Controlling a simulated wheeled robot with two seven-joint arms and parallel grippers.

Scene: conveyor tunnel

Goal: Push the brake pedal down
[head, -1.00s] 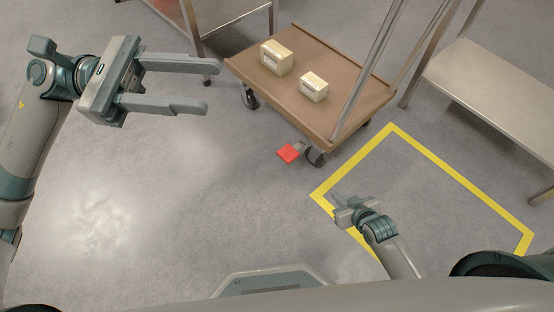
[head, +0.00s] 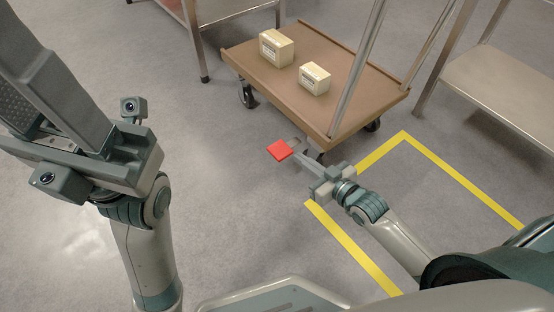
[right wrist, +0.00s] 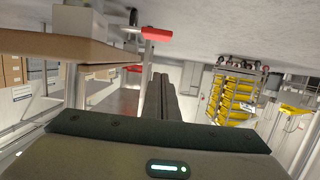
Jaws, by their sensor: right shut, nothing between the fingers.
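The red brake pedal (head: 280,151) sticks out from the near corner of the brown cart (head: 330,118), low by the caster. It also shows in the right wrist view (right wrist: 157,34), beyond the fingertips. My right gripper (head: 301,158) is shut and empty, its fingers pointing left toward the pedal. Its tips appear just right of the pedal in the head view; I cannot tell whether they touch it. My left gripper (head: 35,80) is large at the upper left, its fingers apart and empty, partly cut off by the picture edge, far from the pedal.
Two small boxes (head: 276,48) (head: 314,78) stand on the cart deck. The cart's metal posts rise on its right. A metal table (head: 505,90) stands at the right. A yellow floor outline (head: 455,175) lies below my right arm. Floor left of the pedal is clear.

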